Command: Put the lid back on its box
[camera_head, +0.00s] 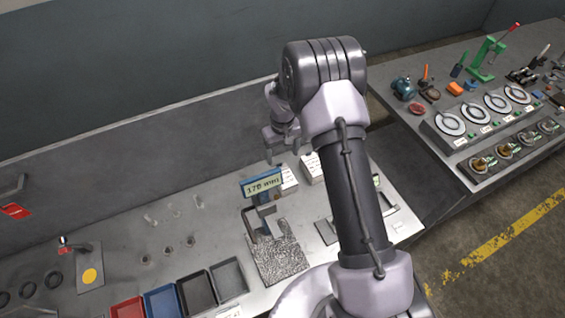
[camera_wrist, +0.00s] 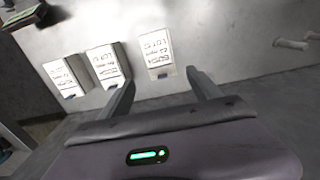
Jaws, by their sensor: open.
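Three white boxes with printed labels stand in a row in the wrist view: a left one (camera_wrist: 65,77), a middle one (camera_wrist: 106,64) and a right one (camera_wrist: 156,52). Each has a small dark or blue mark at its lower edge. I cannot tell which tops are loose lids, and I see no separate lid. In the head view, white boxes (camera_head: 289,182) and (camera_head: 311,168) show partly behind my arm. My gripper (camera_head: 283,156) is open and empty above the back of the bench. In the wrist view its fingers (camera_wrist: 160,76) point towards the right box, apparently apart from it.
Red, blue and dark trays (camera_head: 228,275) line the bench's front. A second bench (camera_head: 480,95) with dials and tools stands right. The back wall is close.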

